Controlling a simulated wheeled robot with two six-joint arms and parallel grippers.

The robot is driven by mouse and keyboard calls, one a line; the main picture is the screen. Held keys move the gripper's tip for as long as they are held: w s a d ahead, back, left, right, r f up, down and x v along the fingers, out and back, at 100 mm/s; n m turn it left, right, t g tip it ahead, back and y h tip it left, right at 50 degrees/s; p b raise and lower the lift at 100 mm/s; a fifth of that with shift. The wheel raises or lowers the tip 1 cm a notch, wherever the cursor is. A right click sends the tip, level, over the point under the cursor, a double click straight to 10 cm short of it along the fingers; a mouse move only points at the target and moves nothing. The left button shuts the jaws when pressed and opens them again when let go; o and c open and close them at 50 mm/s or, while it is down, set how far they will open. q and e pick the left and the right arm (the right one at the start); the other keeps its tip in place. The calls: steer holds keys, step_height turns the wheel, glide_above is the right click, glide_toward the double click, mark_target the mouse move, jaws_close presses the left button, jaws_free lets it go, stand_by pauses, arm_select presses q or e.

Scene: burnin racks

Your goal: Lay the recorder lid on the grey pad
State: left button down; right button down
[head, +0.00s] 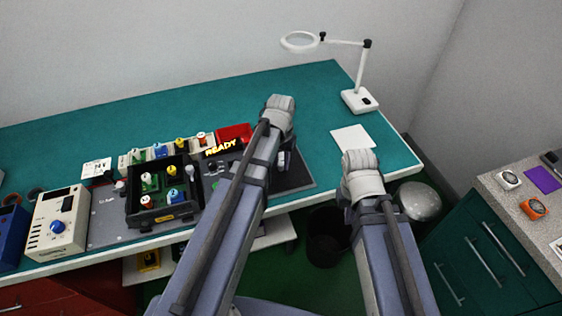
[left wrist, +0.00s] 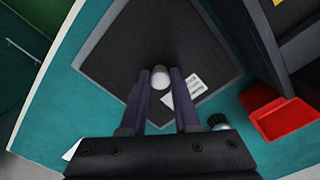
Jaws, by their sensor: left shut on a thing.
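My left gripper (left wrist: 160,82) is shut on a pale round knob, which I take for that of the recorder lid (left wrist: 161,77). A dark surface with a grey border, the grey pad (left wrist: 236,72), lies below the fingers. A white label with print shows beside the right finger. The lid's outline cannot be told from the dark surface, nor whether lid and pad touch. In the head view the grey pad (head: 304,181) is at the table's front right, partly behind my left arm, which hides the left fingertips. My right gripper (head: 362,165) is past the table's front edge, its fingertips hidden.
A red tray (head: 235,132) is left of my left arm and also shows in the left wrist view (left wrist: 280,118). A black rack (head: 143,219) holds several coloured parts. A white sheet (head: 351,138) and a magnifier lamp (head: 360,100) are at the right.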

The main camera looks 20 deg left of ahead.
arm_select(q)
steer(key=c, duration=0.6)
jaws_free()
steer(key=shift+o, duration=0.2)
steer(key=shift+r, duration=0.2)
step_height(320, 180, up, 7)
steer(key=p, duration=0.7)
steer(key=shift+f, duration=0.1)
steer(key=shift+s+d+f, duration=0.1)
steer(key=shift+s+d, duration=0.15)
steer(key=shift+d, duration=0.05)
steer(key=s+d+m+y, duration=0.1)
steer(key=s+d+m, duration=0.1)
steer(key=s+d, duration=0.9)
steer(key=shift+s+m, duration=0.4)
steer(key=shift+s, duration=0.65)
